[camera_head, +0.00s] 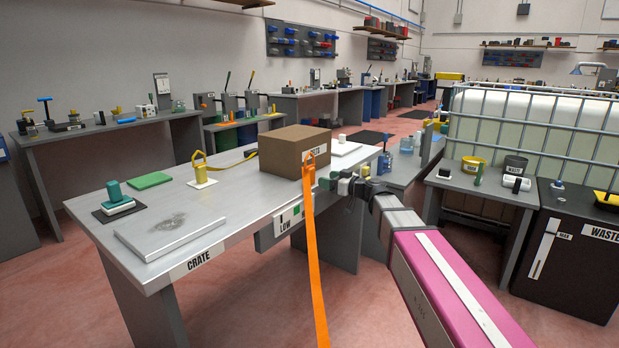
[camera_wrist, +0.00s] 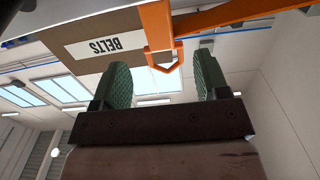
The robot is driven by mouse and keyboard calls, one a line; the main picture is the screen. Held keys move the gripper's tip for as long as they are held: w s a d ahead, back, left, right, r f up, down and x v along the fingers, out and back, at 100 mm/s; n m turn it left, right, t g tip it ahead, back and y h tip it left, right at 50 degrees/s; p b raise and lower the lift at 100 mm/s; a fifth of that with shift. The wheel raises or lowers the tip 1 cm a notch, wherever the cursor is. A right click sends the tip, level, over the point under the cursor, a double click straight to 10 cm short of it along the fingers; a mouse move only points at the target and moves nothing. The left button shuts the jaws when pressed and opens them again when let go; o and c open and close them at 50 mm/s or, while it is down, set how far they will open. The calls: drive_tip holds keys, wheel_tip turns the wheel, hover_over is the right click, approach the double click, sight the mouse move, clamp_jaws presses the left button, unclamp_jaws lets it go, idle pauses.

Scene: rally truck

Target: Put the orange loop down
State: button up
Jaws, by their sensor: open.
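The orange loop (camera_head: 308,157) is at the front right of the cardboard box marked BELTS (camera_head: 272,152), with its orange strap (camera_head: 316,260) hanging down past the table's front edge. In the wrist view the orange loop (camera_wrist: 164,60) shows between and beyond the green fingertips, with the box (camera_wrist: 100,35) behind it. My gripper (camera_head: 328,184) is right beside the strap. In the wrist view my gripper (camera_wrist: 164,82) is open, with a wide gap between its fingers. I cannot tell what holds the loop up.
The grey table (camera_head: 235,200) carries a yellow loop (camera_head: 200,168) on a white pad, a green slab (camera_head: 149,181), a teal-handled tool (camera_head: 115,194) and a clear-topped plate (camera_head: 165,232). A side bench (camera_head: 485,185) and a black WASTE cabinet (camera_head: 565,260) stand to the right.

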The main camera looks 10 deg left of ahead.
sight(310, 166)
drive_tip(key=x, duration=0.8)
drive_tip(key=shift+w+a+r, duration=0.15)
drive_tip(key=shift+w+a, duration=0.05)
drive_tip(key=shift+a, duration=0.1)
drive_tip(key=c, duration=1.2)
drive_tip(key=shift+r, duration=0.1)
drive_tip(key=shift+r, duration=0.4)
wheel_tip(310, 166, up, 4)
drive_tip(key=shift+f, duration=0.2)
drive_tip(key=s+a+r, duration=0.5)
drive_tip(key=s+r, duration=0.1)
drive_tip(key=s, duration=0.4)
drive_tip(key=w+d+f+m+t+h, duration=0.1)
drive_tip(key=w+d+m+t+h, duration=0.4)
drive_tip(key=d, duration=0.7)
drive_tip(key=w+d+f+m+t+h, duration=0.1)
drive_tip(key=w+d+m+t+h, duration=0.25)
drive_tip(key=w+d, duration=0.65)
drive_tip(key=d+r+m+t+h, duration=0.2)
drive_tip(key=d+m+h, duration=0.3)
drive_tip(key=d, duration=2.2)
drive_tip(key=h, duration=0.3)
drive_tip(key=shift+w+r, duration=0.3)
drive_tip(key=shift+r, duration=0.1)
